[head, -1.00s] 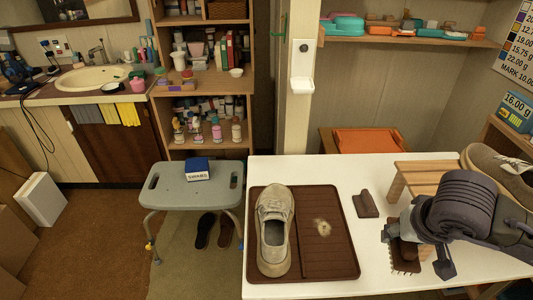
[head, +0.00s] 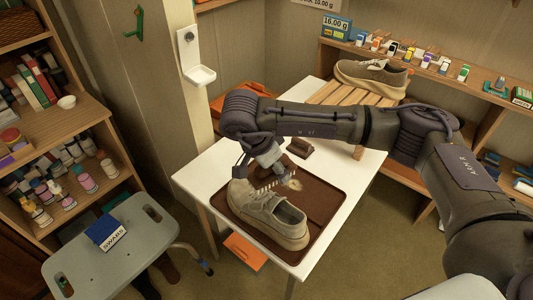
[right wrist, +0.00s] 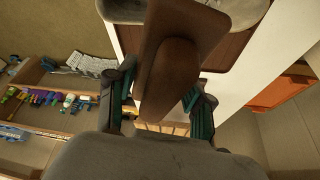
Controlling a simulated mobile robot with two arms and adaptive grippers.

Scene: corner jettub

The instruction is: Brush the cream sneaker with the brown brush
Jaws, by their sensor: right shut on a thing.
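The cream sneaker (head: 268,218) lies on a brown ridged tray (head: 322,212) on the white table, its toe toward the back left. My right gripper (head: 262,158) is over the toe end of the sneaker. In the right wrist view its fingers (right wrist: 158,105) are shut on the brown brush (right wrist: 168,75). The brush's bristles show beside the sneaker's toe in the head view; I cannot tell whether they touch it. Part of a cream shoe shows at the top of the wrist view. My left gripper is out of view.
A second sneaker (head: 372,80) sits on a wooden slatted rack (head: 345,98). A grey stool (head: 110,250) with a blue box (head: 107,231) stands at left.

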